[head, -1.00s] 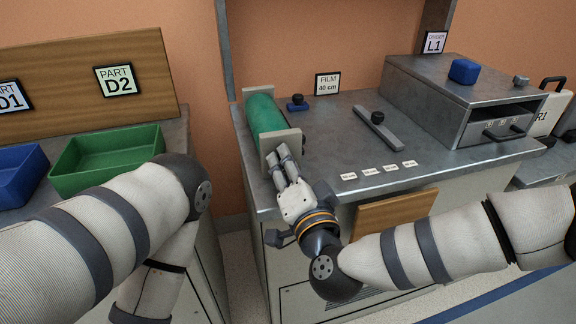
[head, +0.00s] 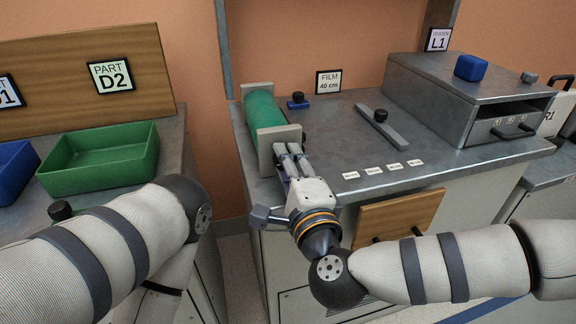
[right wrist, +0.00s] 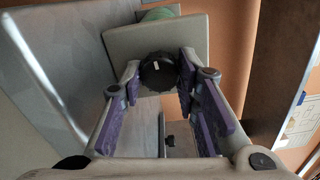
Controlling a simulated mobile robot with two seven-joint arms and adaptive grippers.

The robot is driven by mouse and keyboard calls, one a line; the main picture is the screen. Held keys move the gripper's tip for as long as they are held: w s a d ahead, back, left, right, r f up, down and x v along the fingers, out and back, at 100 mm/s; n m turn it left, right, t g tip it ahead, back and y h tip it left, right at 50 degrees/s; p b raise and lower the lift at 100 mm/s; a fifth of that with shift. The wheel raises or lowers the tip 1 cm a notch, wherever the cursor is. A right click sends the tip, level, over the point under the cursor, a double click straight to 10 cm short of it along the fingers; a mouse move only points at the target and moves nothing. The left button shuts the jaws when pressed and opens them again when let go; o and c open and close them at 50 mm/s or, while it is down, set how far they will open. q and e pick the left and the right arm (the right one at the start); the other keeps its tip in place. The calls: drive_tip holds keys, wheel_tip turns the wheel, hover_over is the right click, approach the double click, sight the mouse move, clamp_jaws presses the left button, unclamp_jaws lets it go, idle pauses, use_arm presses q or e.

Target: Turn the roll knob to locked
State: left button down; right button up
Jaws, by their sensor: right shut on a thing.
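The green film roll (head: 264,112) lies between two grey end plates on the grey bench. The near end plate (right wrist: 158,38) carries the black roll knob (right wrist: 158,72), which has a short white mark. In the right wrist view the fingers of my right gripper (right wrist: 160,85) flank the knob and are shut on it. In the head view my right gripper (head: 289,153) is at the near end plate, and its fingers hide the knob. No locked marking is readable. My left arm shows at the left of the head view, but its gripper is out of view.
A grey bar with a black knob (head: 380,115) lies mid-bench. A metal box (head: 465,95) with a blue block (head: 471,67) stands to the right. Small white labels (head: 373,170) line the front edge. A green bin (head: 105,160) is at left.

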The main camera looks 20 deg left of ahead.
drive_tip(key=shift+s+a+f+m, duration=0.1)
drive_tip(key=shift+m, duration=0.5)
drive_tip(key=o, duration=1.2)
drive_tip(key=shift+c, duration=0.2)
drive_tip(key=v, duration=1.2)
